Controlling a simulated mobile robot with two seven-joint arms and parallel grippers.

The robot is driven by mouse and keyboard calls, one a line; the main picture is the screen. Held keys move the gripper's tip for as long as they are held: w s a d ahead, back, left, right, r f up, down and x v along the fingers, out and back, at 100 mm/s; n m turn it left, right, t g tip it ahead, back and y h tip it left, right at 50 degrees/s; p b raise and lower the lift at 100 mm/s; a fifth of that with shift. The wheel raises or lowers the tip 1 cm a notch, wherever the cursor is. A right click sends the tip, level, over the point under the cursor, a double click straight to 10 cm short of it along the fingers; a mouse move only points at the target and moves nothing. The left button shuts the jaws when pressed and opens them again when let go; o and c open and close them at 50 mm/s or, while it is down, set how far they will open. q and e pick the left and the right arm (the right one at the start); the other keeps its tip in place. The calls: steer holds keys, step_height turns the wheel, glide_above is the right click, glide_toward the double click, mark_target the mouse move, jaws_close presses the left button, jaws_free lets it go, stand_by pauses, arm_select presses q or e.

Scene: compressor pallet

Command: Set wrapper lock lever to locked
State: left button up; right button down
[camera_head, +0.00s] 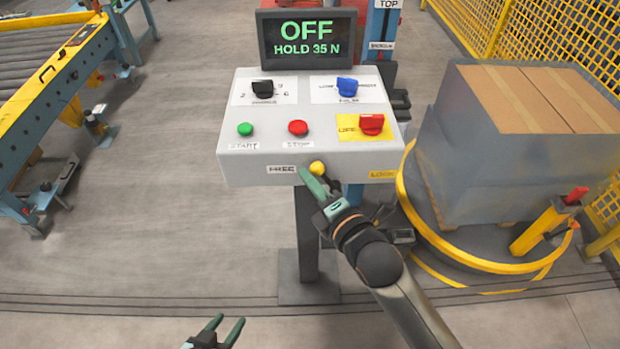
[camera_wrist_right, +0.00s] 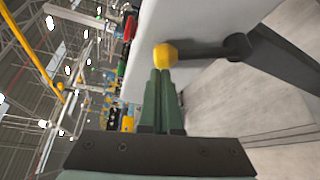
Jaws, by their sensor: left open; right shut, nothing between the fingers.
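The lock lever's yellow knob (camera_head: 317,168) is at the front lower edge of the control box (camera_head: 235,172), between the FREE label (camera_head: 282,169) and the yellow LOCK label (camera_head: 382,174), nearer FREE. In the right wrist view, the knob (camera_wrist_right: 165,55) sits on a dark lever arm (camera_wrist_right: 205,49). My right gripper (camera_head: 307,176) is shut and empty. Its fingertips (camera_wrist_right: 160,72) are right at the knob; I cannot tell whether they touch. My left gripper (camera_head: 226,324) is open and empty, low in the head view, away from the box.
The display (camera_head: 308,39) reads OFF, HOLD 35 N. The box top carries a black knob (camera_head: 262,88), blue knob (camera_head: 347,87), red switch (camera_head: 371,124), green button (camera_head: 245,129) and red button (camera_head: 298,127). A wrapped pallet load (camera_head: 480,150) stands right; a roller conveyor (camera_head: 40,70) stands left.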

mark_target(320, 165)
steer(key=shift+d+r+m, duration=0.2)
steer(key=shift+d+m, duration=0.05)
steer(key=shift+m, duration=0.05)
steer(key=shift+d+r+m+t+y, duration=0.15)
steer(key=shift+d+m+t+y, duration=0.1)
steer(key=shift+m+t+y, duration=0.05)
steer(key=shift+d+r+m, duration=0.15)
steer(key=shift+d+m, duration=0.2)
steer(key=shift+m, duration=0.05)
steer(key=shift+d+r+m+t+y+b, duration=0.2)
steer(key=shift+d+m+t+y+b, duration=0.3)
steer(key=shift+d+m, duration=0.45)
steer(key=d+m+t, duration=0.1)
steer(key=m+b, duration=0.1)
steer(key=m, duration=0.1)
steer(key=shift+d+r+t, duration=0.1)
steer(key=shift+d+t, duration=0.25)
steer(key=shift+t, duration=0.05)
steer(key=d+m, duration=0.1)
steer(key=m, duration=0.1)
steer(key=d+m+t+b, duration=0.1)
steer(key=m, duration=0.1)
steer(key=shift+d+t+h+b, duration=0.3)
steer(key=shift+d+m+t+h, duration=0.3)
steer(key=shift+m+t, duration=0.1)
steer(key=shift+m, duration=0.15)
steer(key=shift+d+m+b, duration=0.2)
steer(key=shift+m+b, duration=0.1)
steer(key=shift+m, duration=0.1)
